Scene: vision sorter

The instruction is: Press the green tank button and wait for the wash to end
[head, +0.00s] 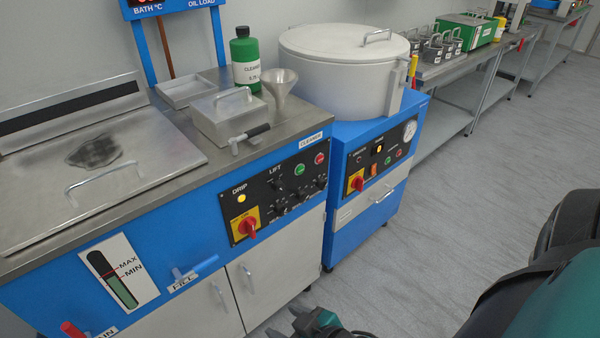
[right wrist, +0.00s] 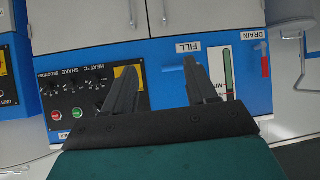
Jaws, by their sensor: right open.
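The blue wash tank (head: 180,250) stands at the left of the head view. On its black control panel (head: 270,208) are a green button (head: 300,170) and a red button (head: 319,158) beside it. The green button also shows in the upside-down right wrist view (right wrist: 77,112), left of the fingers. A yellow lamp (head: 241,198) glows under the word DRIP. My right gripper (head: 300,324) is low at the bottom edge, below the panel and in front of the cabinet doors. Its fingers are apart and empty in the right wrist view (right wrist: 159,68). My left gripper is out of view.
A red rotary switch (head: 247,226) and a blue fill handle (head: 195,269) project from the tank front. A second blue machine (head: 340,225) with a round drum (head: 345,70) stands to the right, with its own panel and green button (head: 387,160).

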